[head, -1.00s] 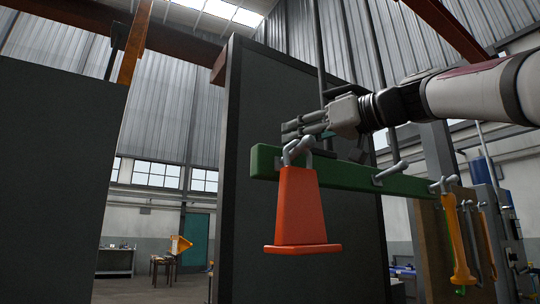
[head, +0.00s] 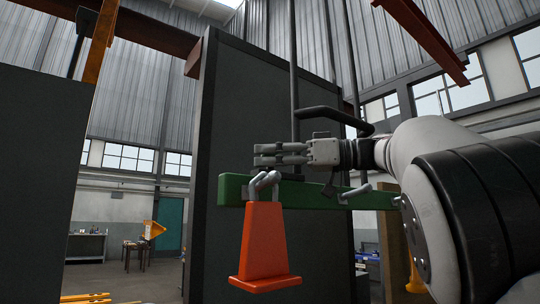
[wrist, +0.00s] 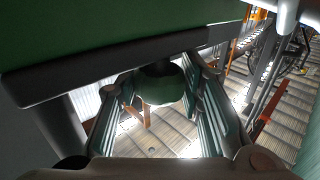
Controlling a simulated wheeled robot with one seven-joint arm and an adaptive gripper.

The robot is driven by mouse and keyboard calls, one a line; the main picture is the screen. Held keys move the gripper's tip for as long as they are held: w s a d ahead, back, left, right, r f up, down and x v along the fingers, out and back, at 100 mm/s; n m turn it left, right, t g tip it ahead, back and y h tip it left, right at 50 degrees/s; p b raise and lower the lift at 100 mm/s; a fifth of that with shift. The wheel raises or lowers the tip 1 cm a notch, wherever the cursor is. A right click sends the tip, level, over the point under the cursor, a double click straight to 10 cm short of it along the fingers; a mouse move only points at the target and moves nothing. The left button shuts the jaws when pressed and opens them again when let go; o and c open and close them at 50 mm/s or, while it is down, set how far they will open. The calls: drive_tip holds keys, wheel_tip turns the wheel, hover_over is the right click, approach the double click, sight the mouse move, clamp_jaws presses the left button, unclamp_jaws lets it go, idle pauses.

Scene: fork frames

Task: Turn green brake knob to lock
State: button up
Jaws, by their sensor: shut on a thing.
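A dark green rounded knob (wrist: 160,88) sits between my gripper's two fingers in the wrist view. It is in shadow, and its markings and turn position do not show. My gripper (wrist: 158,100) is shut on it, one finger on each side. In the head view my gripper (head: 268,155) points left, its fingers close together above the green rail. The knob cannot be made out in the head view.
The green rail (head: 232,190) runs across a tall dark panel (head: 270,80). An orange cone (head: 264,240) hangs from a grey hook (head: 263,183) below my fingers. Another grey hook (head: 355,193) is to the right.

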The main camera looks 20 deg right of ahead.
drive_tip(key=shift+f, duration=0.1)
drive_tip(key=o, duration=1.2)
drive_tip(key=shift+m+t+h+b, duration=0.3)
drive_tip(key=shift+t+b, duration=0.2)
drive_tip(key=shift+b, duration=0.3)
drive_tip(key=m+t+h+b, duration=0.3)
drive_tip(key=b, duration=0.2)
drive_tip(key=shift+f+t+b, duration=0.1)
drive_tip(key=shift+t+b, duration=0.2)
drive_tip(key=shift+t, duration=0.1)
drive_tip(key=m+t+h+b, duration=0.2)
drive_tip(key=h, duration=0.1)
drive_tip(key=shift+m+h, duration=0.3)
drive_tip(key=shift+m, duration=0.1)
drive_tip(key=shift+r+m+t+h, duration=0.2)
drive_tip(key=shift+m+t+h, duration=0.6)
drive_tip(key=shift+m+h, duration=0.85)
drive_tip(key=shift+m+t+h+p, duration=0.35)
drive_tip(key=shift+m+h, duration=0.2)
drive_tip(key=shift+h, duration=1.1)
drive_tip(key=shift+m+h+p, duration=0.5)
drive_tip(key=shift+m+h, duration=0.2)
drive_tip(key=shift+h, duration=0.4)
